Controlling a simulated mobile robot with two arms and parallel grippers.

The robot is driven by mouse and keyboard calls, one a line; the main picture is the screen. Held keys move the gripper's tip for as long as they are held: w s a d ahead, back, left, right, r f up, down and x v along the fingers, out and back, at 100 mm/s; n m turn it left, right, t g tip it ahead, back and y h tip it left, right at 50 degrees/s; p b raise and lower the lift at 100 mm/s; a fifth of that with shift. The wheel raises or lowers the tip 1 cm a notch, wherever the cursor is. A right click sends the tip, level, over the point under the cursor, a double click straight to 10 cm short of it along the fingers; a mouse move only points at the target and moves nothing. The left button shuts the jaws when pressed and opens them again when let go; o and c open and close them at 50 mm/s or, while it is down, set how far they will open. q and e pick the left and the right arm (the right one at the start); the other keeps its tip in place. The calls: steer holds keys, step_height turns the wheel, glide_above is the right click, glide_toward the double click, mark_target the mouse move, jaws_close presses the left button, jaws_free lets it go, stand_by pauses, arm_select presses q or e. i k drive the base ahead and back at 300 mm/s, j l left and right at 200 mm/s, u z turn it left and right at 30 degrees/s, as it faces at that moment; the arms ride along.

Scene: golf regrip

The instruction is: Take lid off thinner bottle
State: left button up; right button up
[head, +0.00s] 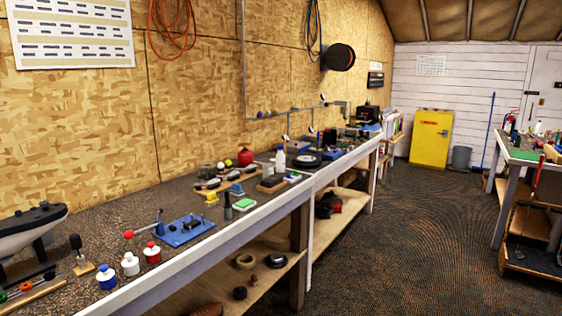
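No thing in view carries a readable thinner label, so I cannot tell which container is the thinner bottle. A white bottle (280,160) stands upright far along the left workbench (205,248). Near the bench's front edge stand a jar with a blue lid (106,278), a white jar (130,264) and a jar with a red lid (152,253). These three appear closed and upright, apart from each other. Neither of my grippers is in view.
A blue fixture with a red-knobbed lever (186,230) sits behind the jars. A model boat (32,232) stands at the left. A lower shelf (215,285) holds several items. The floor (390,240) right of the bench is clear. Another workbench (525,153) stands at the right.

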mark_target(280, 156)
steer(key=i+l+u, duration=0.15)
steer(key=i+l, duration=0.25)
steer(key=i, duration=0.25)
steer(key=i+l+u, duration=0.1)
steer(key=i+l, duration=0.4)
steer(key=i, duration=0.2)
